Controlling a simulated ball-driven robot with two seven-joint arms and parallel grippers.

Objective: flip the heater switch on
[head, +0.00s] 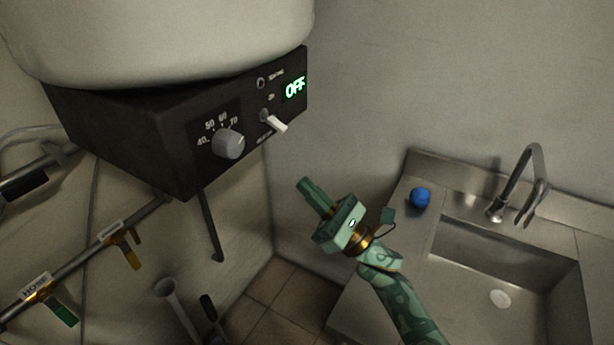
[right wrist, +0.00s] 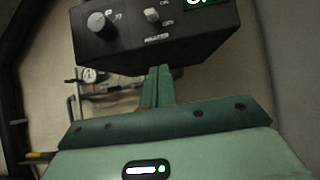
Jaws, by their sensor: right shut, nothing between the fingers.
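The heater (head: 130,130) is a black box under a large pale tank on the left wall. Its white lever switch (head: 276,123) points down and outward, and the lit display (head: 295,88) reads OFF in green. A grey dial (head: 228,144) sits to the left of the switch. My right gripper (head: 309,188) is shut and empty, below and to the right of the switch, apart from it. In the right wrist view the shut fingers (right wrist: 158,86) point up toward the heater's panel, with the switch (right wrist: 151,14) above them. My left gripper is out of view.
A steel sink (head: 500,275) with a tap (head: 515,190) stands at right, with a blue ball (head: 420,197) on its rim. Pipes with a yellow handle (head: 125,247) and a green handle (head: 62,312) run along the left wall. The space between gripper and panel looks clear.

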